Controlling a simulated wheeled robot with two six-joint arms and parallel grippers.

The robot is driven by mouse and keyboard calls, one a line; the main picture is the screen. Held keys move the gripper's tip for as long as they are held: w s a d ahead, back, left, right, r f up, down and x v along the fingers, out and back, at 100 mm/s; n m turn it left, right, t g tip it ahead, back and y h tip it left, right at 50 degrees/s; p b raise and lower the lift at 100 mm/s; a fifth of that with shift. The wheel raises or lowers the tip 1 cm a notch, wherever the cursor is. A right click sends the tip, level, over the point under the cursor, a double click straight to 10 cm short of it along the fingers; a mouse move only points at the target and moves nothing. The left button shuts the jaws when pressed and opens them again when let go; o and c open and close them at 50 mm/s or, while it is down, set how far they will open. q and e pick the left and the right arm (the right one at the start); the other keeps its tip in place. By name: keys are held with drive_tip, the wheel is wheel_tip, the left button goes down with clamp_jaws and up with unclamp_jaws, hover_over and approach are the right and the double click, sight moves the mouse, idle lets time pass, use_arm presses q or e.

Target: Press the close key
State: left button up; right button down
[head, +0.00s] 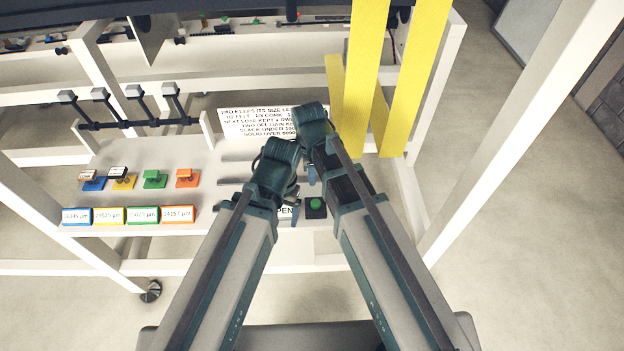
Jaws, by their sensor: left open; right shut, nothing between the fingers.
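A green round button (316,204) on a dark square base sits at the front edge of the white shelf, just right of my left gripper. A white label (287,212) beside it shows the letters "PEN"; the rest is covered by my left arm. I cannot make out a key marked close; my arms hide part of the panel. My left gripper (291,190) is open and low over the panel, its fingers mostly hidden. My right gripper (309,163) is shut and empty, a little farther back, largely hidden by its own wrist.
Coloured blocks with knobs (154,179) and number labels (143,215) line the shelf at left. A row of levers (134,108) stands behind. A printed sign (245,122) is behind my wrists. Tall yellow strips (412,80) rise at right by a white post (440,130).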

sight(314, 205)
drive_tip(key=f+b, duration=0.3)
drive_tip(key=f, duration=0.1)
drive_tip(key=f+b, duration=0.8)
drive_tip(key=shift+w+d+f, duration=0.15)
drive_tip(key=shift+w+d, duration=0.05)
drive_tip(key=shift+w, duration=0.05)
